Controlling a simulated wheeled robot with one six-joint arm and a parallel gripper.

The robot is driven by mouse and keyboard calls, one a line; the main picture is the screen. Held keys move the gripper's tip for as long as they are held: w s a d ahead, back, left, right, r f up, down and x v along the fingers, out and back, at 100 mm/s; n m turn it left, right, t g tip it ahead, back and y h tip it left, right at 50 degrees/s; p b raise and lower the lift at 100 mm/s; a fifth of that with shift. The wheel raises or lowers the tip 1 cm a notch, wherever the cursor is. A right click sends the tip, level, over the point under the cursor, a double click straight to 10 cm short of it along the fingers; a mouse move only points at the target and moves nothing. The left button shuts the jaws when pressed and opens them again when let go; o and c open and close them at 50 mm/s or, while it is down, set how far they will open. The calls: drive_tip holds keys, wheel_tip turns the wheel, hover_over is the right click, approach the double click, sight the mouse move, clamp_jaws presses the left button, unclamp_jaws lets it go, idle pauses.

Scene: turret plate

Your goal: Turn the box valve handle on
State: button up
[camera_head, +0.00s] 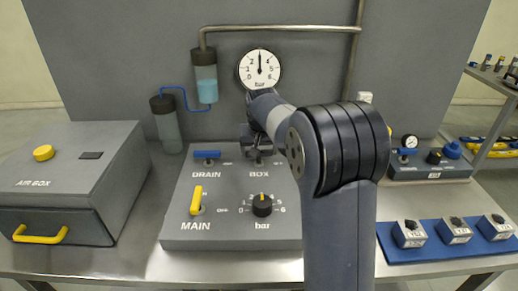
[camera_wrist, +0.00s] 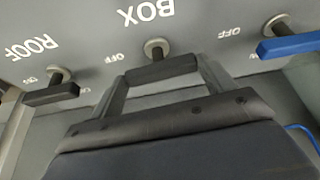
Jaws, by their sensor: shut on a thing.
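The box valve handle is a short black bar (camera_wrist: 160,71) on a round metal stem below the word BOX in the wrist view, which is upside down. It lies crosswise, like the neighbouring handles, with OFF beside it. My gripper (camera_wrist: 163,74) has one finger at each end of the bar and is shut on it. In the head view my gripper (camera_head: 258,140) is at the BOX position of the grey valve panel (camera_head: 225,243), and my arm and gripper mostly hide the handle there.
The blue DRAIN handle (camera_head: 207,154) and black ROOF handle (camera_wrist: 52,94) flank the box valve. The yellow MAIN handle (camera_head: 196,200) stands upright. The bar knob (camera_head: 262,205) is in front. The wall gauge (camera_head: 260,69) points near 3. The air box (camera_head: 68,170) stands left.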

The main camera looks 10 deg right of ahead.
drive_tip(key=n, duration=0.1)
drive_tip(key=n+y, duration=0.1)
drive_tip(key=n+p, duration=0.1)
drive_tip(key=n, duration=0.1)
drive_tip(key=shift+d+y, duration=0.25)
drive_tip(key=shift+y, duration=0.05)
drive_tip(key=n+y, duration=0.1)
drive_tip(key=n, duration=0.3)
drive_tip(key=shift+w+d+n+g+y+p, duration=0.15)
drive_tip(key=shift+n+g+y+p, duration=0.15)
drive_tip(key=shift+g+y, duration=0.1)
drive_tip(key=n, duration=0.1)
drive_tip(key=n+g+y, duration=0.1)
drive_tip(key=n, duration=0.1)
drive_tip(key=shift+w+d+r+n+p, duration=0.1)
drive_tip(key=shift+d+n+p, duration=0.05)
drive_tip(key=shift+n+p, duration=0.2)
drive_tip(key=n, duration=0.2)
drive_tip(key=n+g+p, duration=0.1)
drive_tip(key=n, duration=0.1)
drive_tip(key=shift+w+n+g+y+p, duration=0.2)
drive_tip(key=shift+n+g+y+p, duration=0.05)
drive_tip(key=shift+g+y+p, duration=0.05)
drive_tip(key=o, duration=1)
drive_tip(key=w+v, duration=0.1)
drive_tip(key=v, duration=0.9)
drive_tip(key=shift+s+d+r, duration=0.25)
drive_tip(key=shift+s+r, duration=0.05)
drive_tip(key=shift+s, duration=0.15)
drive_tip(key=shift+f, duration=0.1)
